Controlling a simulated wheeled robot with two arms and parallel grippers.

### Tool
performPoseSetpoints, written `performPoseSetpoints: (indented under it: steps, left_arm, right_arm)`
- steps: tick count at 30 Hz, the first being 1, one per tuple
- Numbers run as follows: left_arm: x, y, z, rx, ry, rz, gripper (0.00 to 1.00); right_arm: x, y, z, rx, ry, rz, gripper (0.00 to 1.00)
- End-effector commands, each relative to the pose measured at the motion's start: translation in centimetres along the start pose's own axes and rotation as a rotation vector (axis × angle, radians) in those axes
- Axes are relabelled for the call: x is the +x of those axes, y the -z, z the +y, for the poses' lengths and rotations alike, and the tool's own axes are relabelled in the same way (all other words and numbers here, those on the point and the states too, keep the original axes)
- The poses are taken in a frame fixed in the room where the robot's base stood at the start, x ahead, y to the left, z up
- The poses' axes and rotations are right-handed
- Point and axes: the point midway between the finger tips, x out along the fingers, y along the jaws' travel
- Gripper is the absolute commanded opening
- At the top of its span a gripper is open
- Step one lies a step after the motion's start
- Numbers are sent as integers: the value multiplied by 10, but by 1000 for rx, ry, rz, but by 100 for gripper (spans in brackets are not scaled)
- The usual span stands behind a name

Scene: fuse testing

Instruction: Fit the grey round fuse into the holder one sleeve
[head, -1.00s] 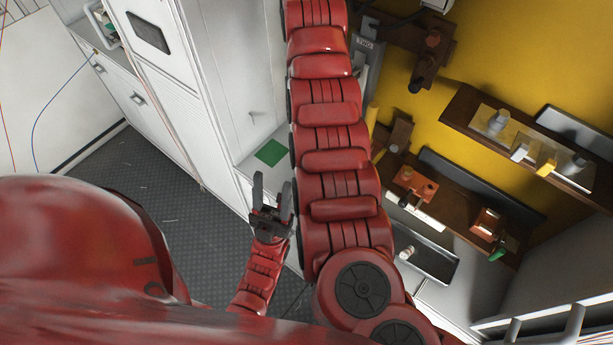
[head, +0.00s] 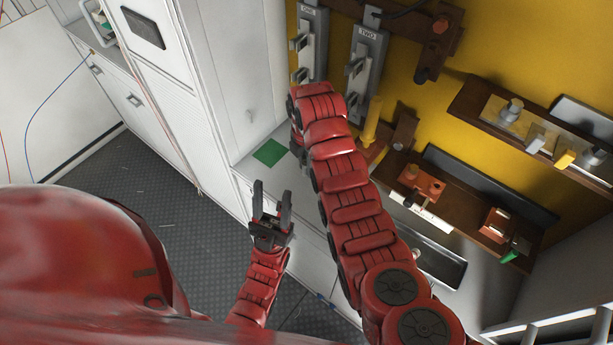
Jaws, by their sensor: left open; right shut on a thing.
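Holder one (head: 313,42), a grey upright bracket labelled ONE with clips, is on the yellow wall at the top. I cannot make out which part is its sleeve. Holder two (head: 368,62) is to its right. My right arm reaches up from the lower right, its far end just below holder one. My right gripper and anything in it are hidden behind the arm. A grey round piece (head: 511,109) stands on the shelf at right; I cannot tell if it is the task's fuse. My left gripper (head: 271,195) is open and empty, low at centre, over the counter's edge.
The dark shelf (head: 478,109) also bears a yellow block (head: 565,158) and grey pieces. A lower brown shelf (head: 462,203) carries orange-brown fixtures. A yellow rod (head: 372,118) stands beside my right arm. A green square (head: 269,152) lies on the white counter.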

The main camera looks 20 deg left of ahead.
Motion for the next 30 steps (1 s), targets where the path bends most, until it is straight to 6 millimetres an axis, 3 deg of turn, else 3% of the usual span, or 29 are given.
performPoseSetpoints:
  steps: [18,28,29,30]
  left_arm:
    - [18,3,-1,0,0,-1,50]
    - [17,3,-1,0,0,-1,50]
    - [16,3,-1,0,0,-1,50]
    - [17,3,-1,0,0,-1,50]
  right_arm:
    - [46,-1,0,2,1,1,0]
    - [50,0,1,0,-2,0,0]
    - [51,0,1,0,-2,0,30]
    - [50,0,1,0,-2,0,37]
